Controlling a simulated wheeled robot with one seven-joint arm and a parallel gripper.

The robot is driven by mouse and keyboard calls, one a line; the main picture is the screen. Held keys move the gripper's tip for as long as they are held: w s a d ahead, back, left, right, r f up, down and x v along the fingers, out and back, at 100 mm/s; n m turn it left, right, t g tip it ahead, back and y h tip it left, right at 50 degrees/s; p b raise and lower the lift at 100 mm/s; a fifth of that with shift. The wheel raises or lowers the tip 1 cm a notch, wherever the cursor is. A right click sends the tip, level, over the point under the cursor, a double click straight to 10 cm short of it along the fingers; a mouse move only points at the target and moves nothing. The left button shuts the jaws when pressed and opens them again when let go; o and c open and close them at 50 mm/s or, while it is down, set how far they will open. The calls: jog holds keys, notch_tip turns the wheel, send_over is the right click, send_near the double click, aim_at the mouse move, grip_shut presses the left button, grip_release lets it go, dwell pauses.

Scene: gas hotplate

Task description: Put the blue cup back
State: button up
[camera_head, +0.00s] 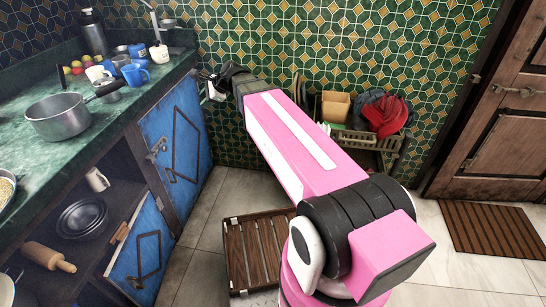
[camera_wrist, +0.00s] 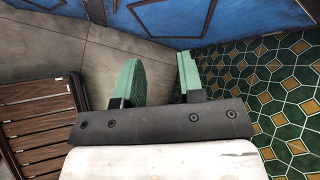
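The blue cup (camera_head: 136,76) is on the green counter (camera_head: 35,154) at the back left in the head view. A second blue object (camera_head: 137,51), perhaps another cup, stands just behind it. My gripper (camera_head: 212,86) is to the right of the counter edge, apart from the cups. In the wrist view my gripper (camera_wrist: 162,80) has its two green fingers spread, with nothing between them. It faces the floor and the base of the blue cabinet (camera_wrist: 170,20). The blue cup is not in the wrist view.
A saucepan (camera_head: 60,116) stands on the counter. White mugs (camera_head: 97,74) and a flask (camera_head: 93,32) are near the cups. Blue cabinet doors (camera_head: 178,139) lie below. A slatted wooden stand (camera_head: 255,252) is on the floor, and a rack (camera_head: 368,150) stands by the tiled wall.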

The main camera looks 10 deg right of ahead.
jog(key=s+d+f+n+g+h, duration=0.2)
jog(key=s+d+f+n+h, duration=0.2)
jog(key=s+d+f+n, duration=0.4)
jog(key=s+d+f+n+g+h, duration=0.2)
jog(key=s+d+f+n+h, duration=0.2)
jog(key=d+f, duration=0.9)
jog(key=s+d+n, duration=0.3)
jog(key=s, duration=0.1)
jog(key=shift+s+f+n, duration=0.3)
jog(key=shift+n, duration=0.1)
